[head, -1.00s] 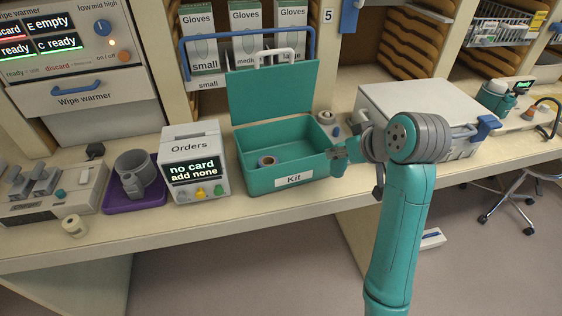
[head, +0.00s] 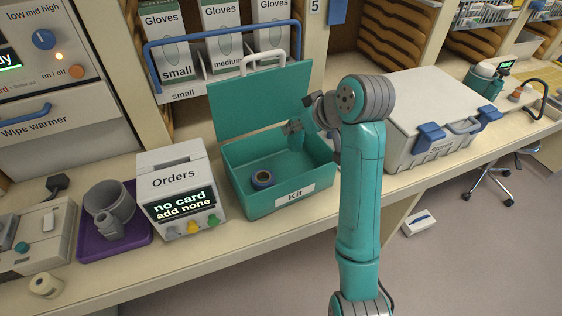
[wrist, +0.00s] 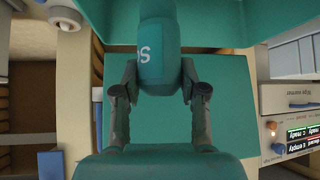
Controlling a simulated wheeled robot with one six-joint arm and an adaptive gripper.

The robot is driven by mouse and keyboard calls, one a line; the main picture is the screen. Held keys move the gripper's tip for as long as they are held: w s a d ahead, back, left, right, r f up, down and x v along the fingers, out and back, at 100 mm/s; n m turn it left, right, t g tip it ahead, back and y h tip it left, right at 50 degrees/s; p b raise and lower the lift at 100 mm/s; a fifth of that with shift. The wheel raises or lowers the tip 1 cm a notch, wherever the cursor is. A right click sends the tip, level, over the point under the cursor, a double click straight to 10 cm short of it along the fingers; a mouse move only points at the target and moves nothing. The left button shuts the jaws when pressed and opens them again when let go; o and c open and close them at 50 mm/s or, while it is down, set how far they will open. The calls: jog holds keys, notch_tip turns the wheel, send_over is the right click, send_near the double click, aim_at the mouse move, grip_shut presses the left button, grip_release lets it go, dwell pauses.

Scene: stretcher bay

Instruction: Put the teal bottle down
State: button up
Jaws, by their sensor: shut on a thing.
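The teal bottle (wrist: 158,50), with a pale letter on its side, is held between the two fingers of my gripper (wrist: 160,88) in the wrist view. In the head view my gripper (head: 293,128) is above the back right part of the open teal kit box (head: 262,206). The bottle is hard to make out there against the teal box and arm. The kit's lid (head: 250,105) stands up at the back. A tape roll (head: 262,179) lies inside the kit, towards the front.
The Orders box (head: 178,185) stands left of the kit, with a purple tray (head: 78,248) beyond it. A grey case (head: 425,100) with blue latches is to the right. A glove rack (head: 228,90) is behind. The kit floor has free room around the roll.

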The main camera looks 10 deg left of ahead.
aim_at(300, 150)
jog(key=shift+f, duration=4.35)
jog(key=o, duration=1.2)
jog(key=shift+f, duration=0.1)
jog(key=shift+s+d+r, duration=0.1)
jog(key=shift+d+r, duration=0.05)
jog(key=shift+r, duration=0.1)
jog(key=v, duration=1.1)
jog(key=shift+s+d+r, duration=0.15)
jog(key=shift+r, duration=0.1)
